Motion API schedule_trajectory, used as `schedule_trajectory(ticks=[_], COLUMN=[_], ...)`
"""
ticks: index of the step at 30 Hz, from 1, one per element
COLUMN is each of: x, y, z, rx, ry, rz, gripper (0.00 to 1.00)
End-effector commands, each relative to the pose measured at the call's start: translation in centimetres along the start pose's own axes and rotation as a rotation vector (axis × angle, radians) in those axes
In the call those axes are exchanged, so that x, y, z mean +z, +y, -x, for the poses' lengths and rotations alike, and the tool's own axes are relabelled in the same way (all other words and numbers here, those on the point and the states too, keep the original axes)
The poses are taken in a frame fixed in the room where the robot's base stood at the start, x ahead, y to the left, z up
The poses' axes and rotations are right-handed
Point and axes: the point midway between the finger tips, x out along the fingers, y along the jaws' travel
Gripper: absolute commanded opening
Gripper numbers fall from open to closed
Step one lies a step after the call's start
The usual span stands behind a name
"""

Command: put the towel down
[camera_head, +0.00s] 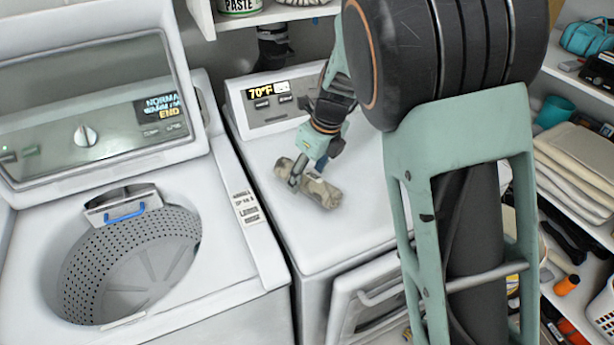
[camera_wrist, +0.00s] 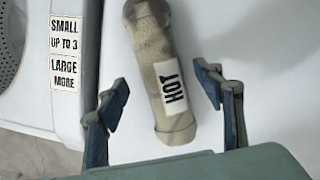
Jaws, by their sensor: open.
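The towel (camera_head: 318,190) is a beige, mottled roll lying on the white top of the closed machine (camera_head: 350,235). In the wrist view the towel (camera_wrist: 150,45) runs from the top edge down between my fingers, with a white "HOT" label on it. My gripper (camera_head: 305,176) is just above the towel. In the wrist view my gripper (camera_wrist: 162,88) is open, with one blue-tipped finger on each side of the towel and a visible gap on both sides. Whether the towel's whole underside touches the surface cannot be told.
A washer (camera_head: 225,215) with its lid up and drum (camera_head: 130,270) open stands at the left. A control panel (camera_head: 275,105) rises behind the towel. Shelves with folded cloths (camera_head: 575,165) are at the right. The machine top around the towel is clear.

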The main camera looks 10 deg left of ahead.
Motion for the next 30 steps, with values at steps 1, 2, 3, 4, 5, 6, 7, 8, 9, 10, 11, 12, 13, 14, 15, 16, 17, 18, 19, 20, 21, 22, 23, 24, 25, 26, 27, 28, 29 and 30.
schedule_trajectory(ticks=[1, 2, 3, 4, 5, 6, 7, 8, 9, 10, 11, 12, 13, 14, 15, 16, 17, 18, 19, 20, 21, 22, 23, 24, 25, 26, 27, 28, 29, 30], x=[0.1, 0.1, 0.2, 0.2, 0.2, 0.2, 0.2, 0.2, 0.1, 0.1, 0.1, 0.1, 0.1, 0.1, 0.1, 0.1, 0.1, 0.1, 0.0, 0.0, 0.0, 0.0, 0.0, 0.0, 0.0, 0.0, 0.0, 0.0, 0.0, 0.0], y=[-0.1, -0.1, -0.1, -0.1, -0.1, 0.0, 0.0, 0.0, 0.0, 0.0, 0.0, 0.0, 0.0, -0.1, 0.0, 0.0, 0.0, 0.0, 0.0, 0.0, 0.0, 0.0, 0.0, 0.0, 0.0, 0.0, 0.0, 0.0, 0.0, 0.0], z=[1.0, 1.6, 2.5, 3.1, 3.9, 4.7, 5.4, 6.0, 6.9, 7.5, 8.0, 8.7, 9.1, 9.5, 9.9, 10.2, 10.5, 10.7, 10.9, 11.0, 11.0, 11.1, 11.1, 11.1, 11.1, 11.1, 11.1, 11.1, 11.1, 11.1], rx=[-0.002, -0.003, -0.002, -0.003, -0.003, -0.002, -0.003, -0.002, -0.002, -0.002, -0.002, -0.001, -0.002, -0.002, -0.001, -0.001, -0.001, -0.001, -0.001, 0.0, 0.0, 0.0, 0.0, 0.0, 0.0, 0.0, 0.0, 0.0, 0.0, 0.0], ry=[-0.004, -0.005, -0.005, -0.006, -0.006, -0.006, -0.006, -0.005, -0.005, -0.004, -0.004, -0.004, -0.004, -0.004, -0.002, -0.002, -0.002, -0.002, -0.002, -0.001, -0.001, 0.0, 0.0, 0.0, 0.0, 0.0, 0.0, 0.0, 0.0, 0.0], rz=[0.001, 0.001, 0.001, 0.002, 0.001, 0.002, 0.003, 0.002, 0.0, 0.001, 0.002, 0.001, 0.001, 0.001, 0.0, 0.0, 0.0, 0.0, 0.0, 0.0, 0.0, 0.0, 0.0, 0.0, 0.0, 0.0, 0.0, 0.0, 0.0, 0.0], gripper=[0.62, 0.62, 0.62, 0.62, 0.62, 0.62, 0.62, 0.62, 0.62, 0.62, 0.62, 0.62, 0.62, 0.62, 0.62, 0.62, 0.62, 0.62, 0.62, 0.62, 0.62, 0.62, 0.62, 0.62, 0.62, 0.62, 0.62, 0.62, 0.62, 0.62])
